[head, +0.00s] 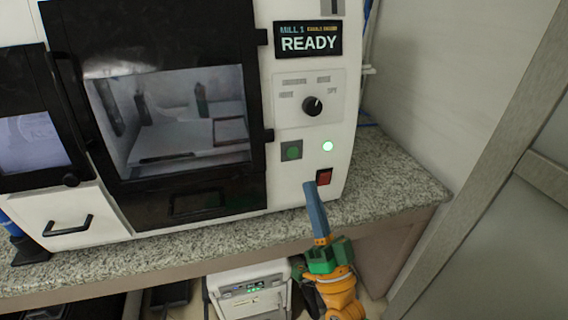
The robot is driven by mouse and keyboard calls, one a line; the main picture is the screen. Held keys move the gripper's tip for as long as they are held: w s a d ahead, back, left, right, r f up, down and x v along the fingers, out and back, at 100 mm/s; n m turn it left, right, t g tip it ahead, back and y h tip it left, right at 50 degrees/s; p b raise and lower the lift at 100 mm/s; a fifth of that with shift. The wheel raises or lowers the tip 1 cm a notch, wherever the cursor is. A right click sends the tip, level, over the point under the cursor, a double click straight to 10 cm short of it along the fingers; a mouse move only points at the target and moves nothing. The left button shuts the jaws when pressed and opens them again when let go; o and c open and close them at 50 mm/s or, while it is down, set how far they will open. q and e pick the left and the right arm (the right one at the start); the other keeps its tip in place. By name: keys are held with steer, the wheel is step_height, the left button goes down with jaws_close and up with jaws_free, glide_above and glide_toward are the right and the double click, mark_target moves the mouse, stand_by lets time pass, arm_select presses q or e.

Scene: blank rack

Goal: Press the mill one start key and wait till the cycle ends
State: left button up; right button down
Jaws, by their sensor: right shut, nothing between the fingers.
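Mill one (262,180) is a white machine on a stone counter, with a black-framed door that looks closed. Its display (308,40) reads "MILL 1" and "READY". A green square key (292,150) sits on the front panel below the dial, unobstructed; I take it as the start key. A small round lamp (328,146) to its right glows pale green. My right gripper (311,188) is shut and empty, its blue fingers pointing up. Its tips appear below the green key and just left of a red switch; contact is not visible. My left gripper is not recognisable in view.
A black dial (312,106) sits above the key and a red switch (324,177) below it. The granite counter (395,185) is bare at right. A white device (250,290) stands under the counter. A blue-and-black item (28,248) is at the left edge.

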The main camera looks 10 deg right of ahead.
mark_target(292, 152)
steer(key=shift+h, duration=0.3)
steer(key=shift+w, duration=0.15)
steer(key=w+b, duration=0.5)
steer(key=w, duration=0.3)
steer(key=shift+w+f, duration=0.2)
steer(key=shift+w, duration=0.15)
steer(key=shift+a, duration=0.1)
stand_by(1.5)
steer(key=shift+w+b, duration=0.4)
steer(key=shift+b, duration=0.05)
